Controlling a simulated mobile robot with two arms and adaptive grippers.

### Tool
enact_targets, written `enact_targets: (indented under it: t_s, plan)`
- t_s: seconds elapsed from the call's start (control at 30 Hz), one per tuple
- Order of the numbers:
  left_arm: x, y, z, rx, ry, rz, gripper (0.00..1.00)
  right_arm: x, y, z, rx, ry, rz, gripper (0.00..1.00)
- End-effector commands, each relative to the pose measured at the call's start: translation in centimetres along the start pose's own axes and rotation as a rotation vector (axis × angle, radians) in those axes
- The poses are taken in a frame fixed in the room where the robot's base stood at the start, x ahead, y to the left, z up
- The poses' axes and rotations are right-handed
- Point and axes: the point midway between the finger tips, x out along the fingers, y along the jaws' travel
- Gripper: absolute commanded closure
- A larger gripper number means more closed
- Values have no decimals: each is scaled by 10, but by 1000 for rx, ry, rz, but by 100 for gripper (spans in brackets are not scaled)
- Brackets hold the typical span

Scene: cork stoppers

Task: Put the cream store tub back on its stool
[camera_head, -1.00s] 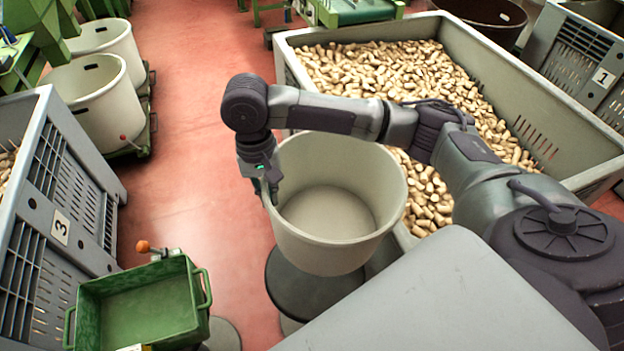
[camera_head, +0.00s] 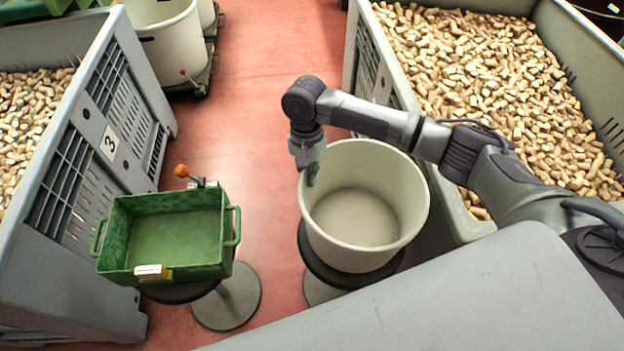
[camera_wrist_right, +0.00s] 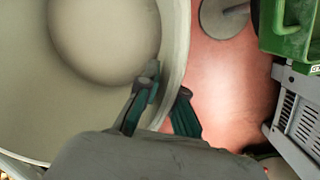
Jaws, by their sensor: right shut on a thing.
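The cream store tub (camera_head: 365,245) is upright and empty in the head view. My right gripper (camera_head: 309,172) is shut on its left rim. In the right wrist view my right gripper (camera_wrist_right: 167,82) has one finger inside and one outside the tub wall (camera_wrist_right: 177,55). A dark round stool (camera_head: 318,264) shows under the tub, mostly hidden by it. The tub is over the seat and looks roughly centred. I cannot tell whether its bottom touches the seat. My left gripper is not in view.
A green tray (camera_head: 170,240) stands on another stool to the left, with red floor (camera_head: 268,190) between. A large grey crate (camera_head: 362,65) of corks is at right. More cream tubs (camera_head: 170,50) stand at the back.

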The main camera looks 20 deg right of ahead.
Motion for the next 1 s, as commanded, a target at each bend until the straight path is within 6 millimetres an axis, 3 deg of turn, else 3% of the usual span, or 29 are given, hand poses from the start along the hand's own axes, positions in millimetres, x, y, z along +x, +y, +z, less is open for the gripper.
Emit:
enact_targets:
  t_s: [0.1, 0.2, 0.57, 0.73, 1.0]
  plan:
    - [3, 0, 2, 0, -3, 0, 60, 20, -2, -2, 0, 0, 2, 100]
    - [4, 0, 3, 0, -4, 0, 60, 27, -2, -4, 0, 1, 1, 100]
    - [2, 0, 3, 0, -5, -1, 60, 30, -2, -4, 0, 0, 1, 100]
    - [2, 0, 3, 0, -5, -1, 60, 31, -2, -4, -1, 1, 0, 70]
    - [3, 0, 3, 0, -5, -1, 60, 31, -2, -4, -1, 1, 0, 69]
